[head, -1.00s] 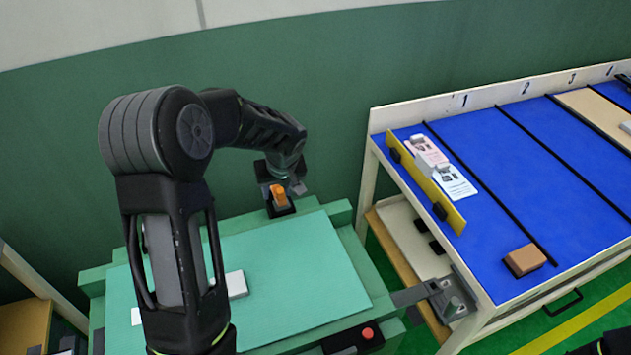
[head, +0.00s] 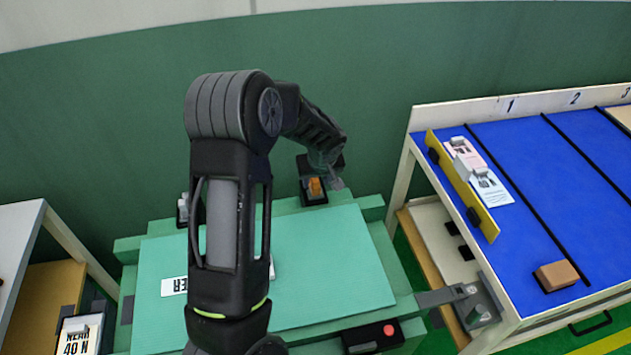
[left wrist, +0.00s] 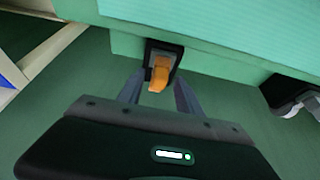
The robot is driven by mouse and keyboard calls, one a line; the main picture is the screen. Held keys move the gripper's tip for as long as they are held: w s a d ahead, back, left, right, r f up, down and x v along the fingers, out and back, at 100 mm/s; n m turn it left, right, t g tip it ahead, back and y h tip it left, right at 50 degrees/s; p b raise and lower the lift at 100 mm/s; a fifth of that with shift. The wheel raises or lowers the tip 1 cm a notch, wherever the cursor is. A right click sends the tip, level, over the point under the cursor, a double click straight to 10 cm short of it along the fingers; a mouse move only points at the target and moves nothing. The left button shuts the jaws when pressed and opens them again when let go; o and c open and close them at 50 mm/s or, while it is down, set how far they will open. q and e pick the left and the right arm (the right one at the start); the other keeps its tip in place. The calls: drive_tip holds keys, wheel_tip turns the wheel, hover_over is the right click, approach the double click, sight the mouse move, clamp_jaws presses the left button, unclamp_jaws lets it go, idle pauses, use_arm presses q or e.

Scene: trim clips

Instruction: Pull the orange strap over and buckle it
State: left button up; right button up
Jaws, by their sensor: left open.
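The orange strap (head: 315,187) shows as a short orange tab in a dark holder at the far edge of the green bench. In the left wrist view the orange tab (left wrist: 159,74) hangs from the dark holder (left wrist: 166,48). My left gripper (head: 333,176) is beside it at the far edge. In the left wrist view my open left gripper (left wrist: 158,84) has a fingertip on either side of the tab; contact cannot be told. A grey and black fitting (head: 183,208) sits further left on that edge, and a similar fitting (left wrist: 292,98) shows at right in the wrist view. My right gripper is out of view.
The green bench top (head: 330,260) has a white label (head: 174,286) and is partly hidden by my left arm. A red button (head: 388,330) sits at its front. A blue sloped rack (head: 530,180) with a yellow strip stands right. A box marked NEAR 40 N (head: 78,338) is lower left.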

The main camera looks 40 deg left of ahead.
use_arm(q)
drive_tip(key=shift+x, duration=1.4)
drive_tip(key=shift+c, duration=0.5)
clamp_jaws()
